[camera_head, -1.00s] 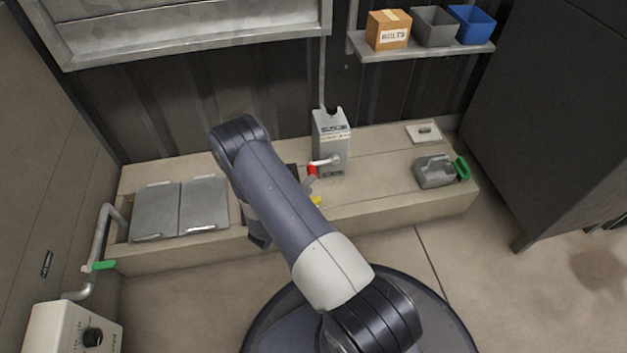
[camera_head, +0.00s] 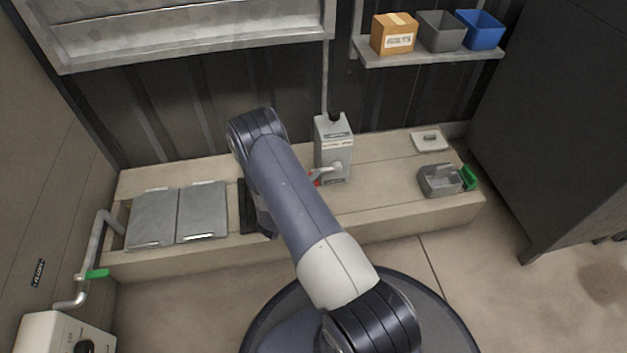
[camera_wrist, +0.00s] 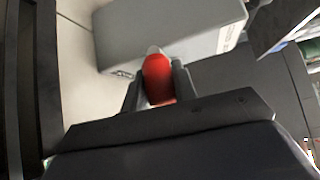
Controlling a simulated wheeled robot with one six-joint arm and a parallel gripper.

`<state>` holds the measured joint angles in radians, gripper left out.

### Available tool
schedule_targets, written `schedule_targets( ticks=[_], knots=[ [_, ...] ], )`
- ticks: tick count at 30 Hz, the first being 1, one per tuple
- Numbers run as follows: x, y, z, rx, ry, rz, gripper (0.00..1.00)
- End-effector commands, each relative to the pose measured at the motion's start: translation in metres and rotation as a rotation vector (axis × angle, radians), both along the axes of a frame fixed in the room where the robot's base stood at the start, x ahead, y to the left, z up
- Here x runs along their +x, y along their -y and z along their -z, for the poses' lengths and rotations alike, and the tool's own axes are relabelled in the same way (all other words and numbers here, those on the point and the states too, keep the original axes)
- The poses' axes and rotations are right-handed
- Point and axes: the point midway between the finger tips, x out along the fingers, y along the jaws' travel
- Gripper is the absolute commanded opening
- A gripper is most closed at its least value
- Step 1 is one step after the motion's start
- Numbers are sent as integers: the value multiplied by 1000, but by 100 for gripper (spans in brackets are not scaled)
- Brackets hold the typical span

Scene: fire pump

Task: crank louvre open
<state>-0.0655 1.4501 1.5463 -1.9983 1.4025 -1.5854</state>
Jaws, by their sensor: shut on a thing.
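The crank box (camera_head: 334,140) is a grey upright unit on the concrete ledge, with a rod running up from it toward the louvre (camera_head: 190,32) at the top left. A pale crank arm (camera_head: 328,172) sticks out of its front and ends in a red handle (camera_head: 315,178). In the wrist view the red handle (camera_wrist: 158,78) sits between the two fingers of my gripper (camera_wrist: 160,82), which is shut on it. The grey crank box (camera_wrist: 170,35) fills the space beyond. My arm hides the gripper in the head view.
A grey can with a green part (camera_head: 440,180) and a small white plate (camera_head: 429,141) stand right on the ledge (camera_head: 400,205). Grey hatch covers (camera_head: 180,212) and a green-handled pipe (camera_head: 97,273) are left. A shelf (camera_head: 430,55) holds a box and bins.

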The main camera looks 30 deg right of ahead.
Motion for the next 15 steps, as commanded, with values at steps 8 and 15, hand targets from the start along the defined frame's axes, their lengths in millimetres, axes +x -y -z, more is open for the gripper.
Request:
schedule_targets(
  ticks=[8,15],
  knots=[
    [0,0,0,0,0,0,0],
    [0,0,0,1,0,0,0]
  ],
)
